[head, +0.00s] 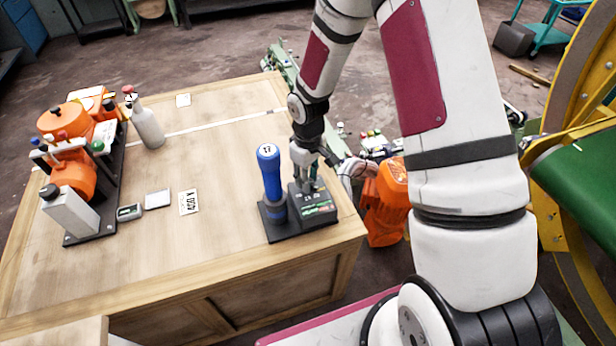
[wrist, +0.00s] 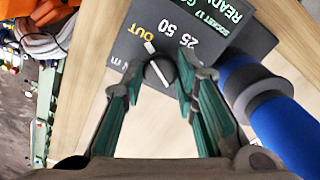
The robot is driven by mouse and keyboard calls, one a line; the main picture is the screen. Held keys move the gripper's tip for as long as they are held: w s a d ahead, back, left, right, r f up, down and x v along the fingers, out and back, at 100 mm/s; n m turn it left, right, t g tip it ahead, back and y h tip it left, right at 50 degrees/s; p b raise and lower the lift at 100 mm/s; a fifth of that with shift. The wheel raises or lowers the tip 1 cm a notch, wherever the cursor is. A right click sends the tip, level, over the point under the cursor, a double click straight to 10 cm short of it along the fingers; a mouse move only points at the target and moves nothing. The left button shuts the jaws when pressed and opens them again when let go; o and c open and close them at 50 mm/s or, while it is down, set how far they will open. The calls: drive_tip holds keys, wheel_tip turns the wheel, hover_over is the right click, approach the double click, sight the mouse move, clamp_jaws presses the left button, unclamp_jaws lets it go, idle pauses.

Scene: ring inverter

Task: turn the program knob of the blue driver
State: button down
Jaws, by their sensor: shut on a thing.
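The blue driver (head: 270,172), marked 17 on top, stands upright in a dark base (head: 285,228) near the table's front right corner. In the wrist view its blue handle (wrist: 285,130) is at the lower right. The dark program knob (wrist: 159,71) sits on the base's panel (wrist: 175,35), with a white pointer line aimed near the word OUT; 25 and 50 are printed beside it. My gripper (wrist: 157,78) comes down over the panel with its fingertips on either side of the knob, closed on it. In the head view my gripper (head: 308,165) partly hides the panel.
Another orange machine (head: 385,205) stands beyond the table's right edge.

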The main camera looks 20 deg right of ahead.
drive_tip(key=c, duration=1.3)
unclamp_jaws()
wheel_tip(320, 180, up, 12)
drive_tip(key=shift+r, duration=0.1)
drive_tip(key=s+d+r+m+t+h, duration=0.1)
drive_tip(key=s+r+m, duration=0.1)
drive_tip(key=s+r, duration=0.55)
drive_tip(key=s+d+r+m+t, duration=0.1)
drive_tip(key=s+r, duration=0.3)
drive_tip(key=r, duration=0.6)
drive_tip(key=s+r+m, duration=0.1)
drive_tip(key=s, duration=0.3)
drive_tip(key=s+r+m+t, duration=0.1)
drive_tip(key=s+r, duration=0.1)
drive_tip(key=s, duration=0.3)
drive_tip(key=s+a+r+m+t+y, duration=0.1)
drive_tip(key=s+r, duration=0.1)
drive_tip(key=s, duration=0.3)
drive_tip(key=shift+a, duration=0.1)
